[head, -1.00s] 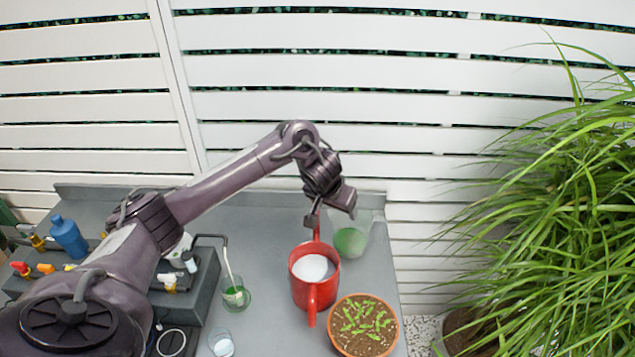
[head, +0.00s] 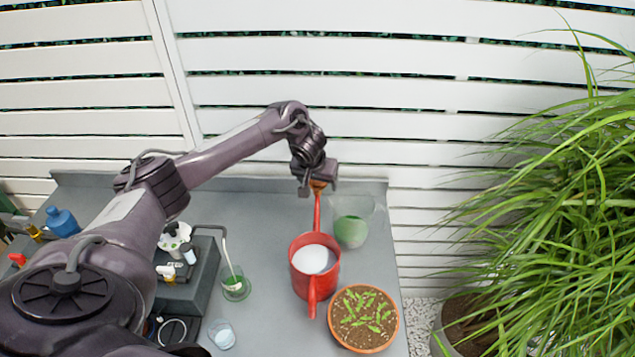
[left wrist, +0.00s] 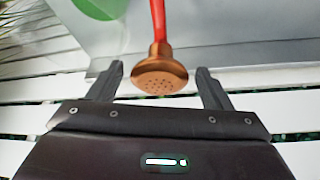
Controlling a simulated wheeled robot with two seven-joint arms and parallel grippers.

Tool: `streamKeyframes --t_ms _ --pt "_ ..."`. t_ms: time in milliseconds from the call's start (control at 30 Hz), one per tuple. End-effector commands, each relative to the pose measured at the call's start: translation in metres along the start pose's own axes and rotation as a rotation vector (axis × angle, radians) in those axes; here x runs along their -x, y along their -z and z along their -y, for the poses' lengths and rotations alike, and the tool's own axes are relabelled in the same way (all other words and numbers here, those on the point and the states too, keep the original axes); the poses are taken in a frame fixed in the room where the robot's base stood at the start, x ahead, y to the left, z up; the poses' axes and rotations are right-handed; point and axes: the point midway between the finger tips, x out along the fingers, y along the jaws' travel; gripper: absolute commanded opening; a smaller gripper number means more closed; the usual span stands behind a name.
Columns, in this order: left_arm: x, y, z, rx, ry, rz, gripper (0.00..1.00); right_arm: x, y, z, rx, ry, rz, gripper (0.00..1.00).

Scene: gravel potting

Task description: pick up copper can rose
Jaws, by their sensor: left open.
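The copper can rose (left wrist: 160,74) is a round, perforated copper head on the end of a red spout. In the left wrist view it sits between the two fingers of my left gripper (left wrist: 158,84), which is open with a gap on either side. In the head view the rose (head: 318,184) shows partly, under my left gripper (head: 317,188). The red watering can (head: 312,274) stands upright on the grey table with white contents inside, its spout reaching back to the rose. My right gripper is not in view.
A clear container with green contents (head: 351,230) stands right of the spout. A terracotta pot of seedlings (head: 363,318) is in front of the can. A small glass with green liquid (head: 235,286) is left of it. A slatted white fence (head: 330,100) stands behind the table (head: 250,215).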

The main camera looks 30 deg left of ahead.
Motion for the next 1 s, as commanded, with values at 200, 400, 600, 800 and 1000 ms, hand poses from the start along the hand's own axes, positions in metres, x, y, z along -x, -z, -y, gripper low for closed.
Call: streamKeyframes --t_ms 200,400,600,800,1000 --pt "0.0 0.0 0.0 -0.001 0.0 0.0 0.6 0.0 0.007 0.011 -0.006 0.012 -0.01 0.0" --pt "0.0 0.0 0.0 0.0 0.0 0.0 0.34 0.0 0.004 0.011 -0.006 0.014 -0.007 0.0" --pt "0.0 0.0 0.0 0.0 0.0 0.0 0.25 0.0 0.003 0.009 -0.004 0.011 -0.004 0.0" --pt "0.003 0.002 0.0 0.0 0.0 -0.001 0.25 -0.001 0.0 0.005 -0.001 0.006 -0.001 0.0" --pt "0.022 0.01 0.0 0.0 -0.001 -0.004 0.25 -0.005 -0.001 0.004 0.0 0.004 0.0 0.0"
